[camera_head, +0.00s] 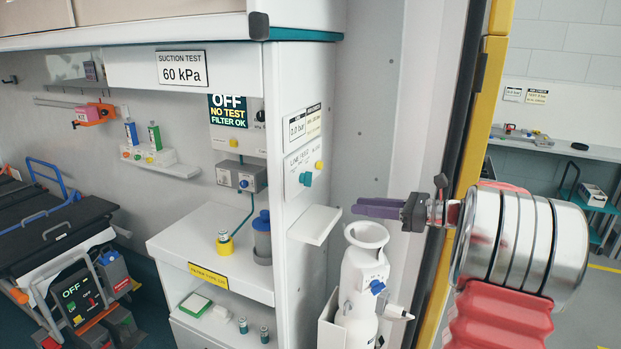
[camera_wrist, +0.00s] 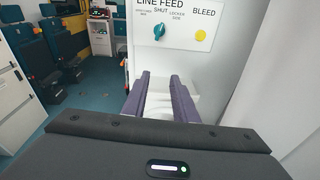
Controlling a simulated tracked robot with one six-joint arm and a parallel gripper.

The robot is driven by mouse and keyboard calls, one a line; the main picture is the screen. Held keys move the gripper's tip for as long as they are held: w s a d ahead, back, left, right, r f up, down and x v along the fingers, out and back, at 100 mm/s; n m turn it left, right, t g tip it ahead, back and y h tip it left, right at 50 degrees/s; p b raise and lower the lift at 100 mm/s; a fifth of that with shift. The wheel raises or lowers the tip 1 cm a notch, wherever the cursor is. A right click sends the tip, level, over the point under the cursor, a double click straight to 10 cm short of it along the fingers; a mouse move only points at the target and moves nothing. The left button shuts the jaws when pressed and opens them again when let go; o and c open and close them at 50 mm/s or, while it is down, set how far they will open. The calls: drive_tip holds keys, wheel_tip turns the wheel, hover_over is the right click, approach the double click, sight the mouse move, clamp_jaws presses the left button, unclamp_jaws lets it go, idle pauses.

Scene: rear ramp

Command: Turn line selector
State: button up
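The line selector is a teal knob (camera_wrist: 159,30) under the words LINE FEED and SHUT on a white panel (camera_wrist: 178,12). Its exact setting is too small to read. The teal knob also shows in the head view (camera_head: 306,179), on the side of the white cabinet. A yellow BLEED knob (camera_wrist: 200,35) sits to its right. My gripper (camera_head: 362,207) has purple fingers and is right of the panel, apart from it. In the wrist view my gripper (camera_wrist: 160,78) is open and empty, its fingers pointing toward the panel below the knob.
A small white ledge (camera_head: 315,224) juts out below the panel. A white cylinder (camera_head: 360,280) with a blue knob stands below my gripper. A yellow door frame (camera_head: 482,110) is close to my arm. A counter (camera_head: 215,243) carries a blue canister (camera_head: 262,238).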

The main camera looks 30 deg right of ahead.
sight(306, 179)
drive_tip(key=r+m, duration=0.1)
drive_tip(key=r, duration=0.1)
drive_tip(key=r+m+t+y, duration=0.1)
drive_tip(key=r, duration=0.2)
drive_tip(key=shift+a+m, duration=0.2)
drive_tip(key=shift+m, duration=0.1)
drive_tip(key=x, duration=1.3)
drive_tip(key=shift+w+a, duration=0.3)
drive_tip(key=shift+r, duration=0.1)
drive_tip(key=shift+c, duration=0.2)
